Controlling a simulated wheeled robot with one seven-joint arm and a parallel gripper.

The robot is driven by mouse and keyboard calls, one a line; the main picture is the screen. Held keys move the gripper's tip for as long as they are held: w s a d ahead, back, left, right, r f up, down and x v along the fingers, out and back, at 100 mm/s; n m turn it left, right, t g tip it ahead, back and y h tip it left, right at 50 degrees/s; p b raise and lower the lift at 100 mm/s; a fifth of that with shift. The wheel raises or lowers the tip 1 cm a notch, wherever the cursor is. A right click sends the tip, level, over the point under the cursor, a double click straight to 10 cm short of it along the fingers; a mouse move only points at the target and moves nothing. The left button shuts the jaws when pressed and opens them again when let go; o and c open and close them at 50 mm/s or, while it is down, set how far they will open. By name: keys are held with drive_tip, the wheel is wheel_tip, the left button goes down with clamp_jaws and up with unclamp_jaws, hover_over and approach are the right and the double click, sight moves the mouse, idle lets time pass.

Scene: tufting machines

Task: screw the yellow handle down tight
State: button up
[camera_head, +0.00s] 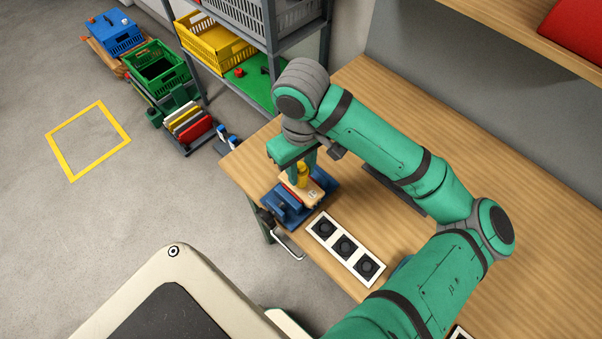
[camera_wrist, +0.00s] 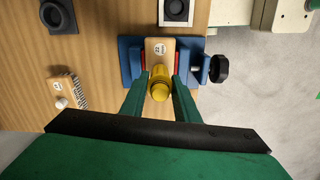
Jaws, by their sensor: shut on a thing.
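The yellow handle (camera_head: 303,174) stands upright on a light wooden block (camera_head: 314,198) near the table's left corner. The block sits between the red-lined jaws of a blue vise (camera_head: 283,207). My gripper (camera_head: 304,166) reaches down from above, with its green fingers at the handle. In the wrist view the yellow handle (camera_wrist: 160,86) lies between the two fingertips of my gripper (camera_wrist: 160,90), which are shut on it. The wooden block (camera_wrist: 160,50) shows a small white label. The handle's lower end and any thread are hidden.
A white strip with black square sockets (camera_head: 345,247) lies beside the vise. The vise's black knob (camera_wrist: 219,68) sticks out at its side. A small wooden brush (camera_wrist: 66,92) lies on the wooden table (camera_head: 420,140). A shelf with crates (camera_head: 215,42) stands behind.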

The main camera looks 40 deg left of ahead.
drive_tip(key=m, duration=0.4)
drive_tip(key=o, duration=0.8)
drive_tip(key=shift+o, duration=0.2)
drive_tip(key=n, duration=0.8)
drive_tip(key=shift+n, duration=0.4)
drive_tip(key=n, duration=0.3)
drive_tip(key=shift+n, duration=2.6)
